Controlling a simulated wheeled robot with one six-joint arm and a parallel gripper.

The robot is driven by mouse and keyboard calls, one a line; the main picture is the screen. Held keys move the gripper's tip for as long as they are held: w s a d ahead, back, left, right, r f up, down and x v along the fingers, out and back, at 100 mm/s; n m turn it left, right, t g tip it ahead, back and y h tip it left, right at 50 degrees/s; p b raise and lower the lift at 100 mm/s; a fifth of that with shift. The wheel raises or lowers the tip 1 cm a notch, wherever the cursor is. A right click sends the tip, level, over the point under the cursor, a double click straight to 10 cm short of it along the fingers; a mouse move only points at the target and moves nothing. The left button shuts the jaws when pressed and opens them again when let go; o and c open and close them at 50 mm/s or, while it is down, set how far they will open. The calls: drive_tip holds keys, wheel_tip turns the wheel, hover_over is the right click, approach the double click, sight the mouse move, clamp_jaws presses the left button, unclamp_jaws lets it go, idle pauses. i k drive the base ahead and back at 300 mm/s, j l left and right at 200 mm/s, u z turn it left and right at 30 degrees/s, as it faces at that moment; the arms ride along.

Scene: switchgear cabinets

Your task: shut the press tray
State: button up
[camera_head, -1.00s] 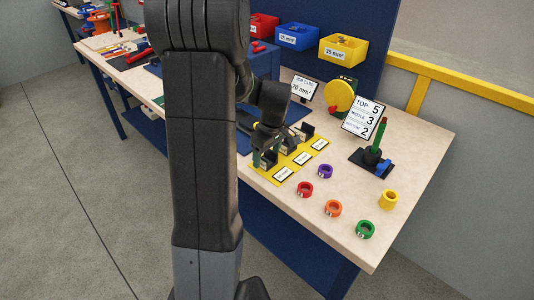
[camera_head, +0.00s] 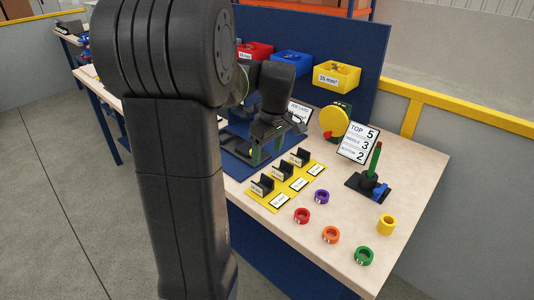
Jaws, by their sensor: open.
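The press is a blue unit at the back of the bench, mostly hidden behind my arm. A flat dark blue tray (camera_head: 238,168) reaches out from it onto the bench, and it looks pulled out. My gripper (camera_head: 265,154) is open and points down over the tray's right part. I cannot tell whether it touches the tray. No object shows between its fingers.
A yellow strip (camera_head: 250,196) with several black holders and labels lies in front of the tray. Several coloured rings, including a red ring (camera_head: 302,216), lie to its right. A job card (camera_head: 298,112), a yellow disc (camera_head: 334,122) and a sign (camera_head: 358,142) stand behind.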

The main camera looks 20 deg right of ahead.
sight(235, 145)
drive_tip(key=z, duration=0.7)
drive_tip(key=i+j+z, duration=0.1)
drive_tip(key=j, duration=0.25)
drive_tip(key=i+j+z, duration=0.25)
drive_tip(key=j, duration=0.45)
drive_tip(key=i, duration=0.1)
